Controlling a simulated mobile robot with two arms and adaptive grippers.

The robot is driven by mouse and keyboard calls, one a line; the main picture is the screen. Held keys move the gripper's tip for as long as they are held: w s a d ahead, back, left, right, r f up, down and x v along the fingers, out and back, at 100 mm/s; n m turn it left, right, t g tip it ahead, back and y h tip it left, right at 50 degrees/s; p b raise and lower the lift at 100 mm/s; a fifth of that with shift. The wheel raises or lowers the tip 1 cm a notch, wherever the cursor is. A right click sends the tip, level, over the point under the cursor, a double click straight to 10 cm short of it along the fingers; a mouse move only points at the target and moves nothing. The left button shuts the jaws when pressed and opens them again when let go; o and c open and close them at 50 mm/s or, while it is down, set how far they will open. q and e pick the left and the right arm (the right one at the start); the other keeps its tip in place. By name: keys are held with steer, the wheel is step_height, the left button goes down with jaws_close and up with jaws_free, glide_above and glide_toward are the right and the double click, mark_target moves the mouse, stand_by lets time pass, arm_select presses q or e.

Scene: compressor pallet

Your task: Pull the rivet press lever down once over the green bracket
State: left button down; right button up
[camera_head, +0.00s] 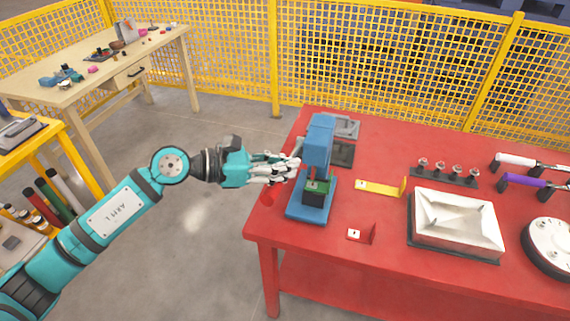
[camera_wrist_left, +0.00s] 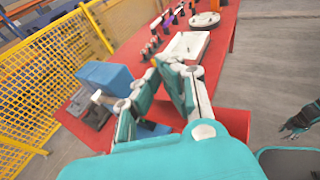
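The blue rivet press (camera_head: 319,145) stands on a blue base at the left end of the red table. It also shows in the left wrist view (camera_wrist_left: 104,75). The green bracket (camera_head: 318,187) sits on the base under the press head. My left gripper (camera_head: 297,162) is at the left side of the press head, its fingers close to it; contact is unclear. A red part (camera_head: 267,196), perhaps the lever's grip, shows just below the fingers; the rest of the lever is hidden. The wrist view shows the finger pads (camera_wrist_left: 157,62) close together, their closure unclear. A dark hand, perhaps my right gripper (camera_wrist_left: 300,121), shows at the right.
A yellow bracket (camera_head: 381,187), a small red-and-white bracket (camera_head: 361,234) and a white tray (camera_head: 455,198) lie right of the press. Grey plates (camera_head: 342,153) lie behind it. Yellow mesh fencing (camera_head: 390,65) closes the back. Grey floor is open left of the red table.

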arm_select(q)
steer(key=shift+f+b, duration=1.6)
steer(key=shift+f, duration=0.2)
steer(key=shift+w+r, duration=0.1)
steer(key=shift+r, duration=0.4)
steer(key=shift+r+p, duration=2.65)
steer(key=shift+r, duration=1.95)
steer(key=shift+r+p, duration=0.4)
steer(key=shift+r, duration=0.45)
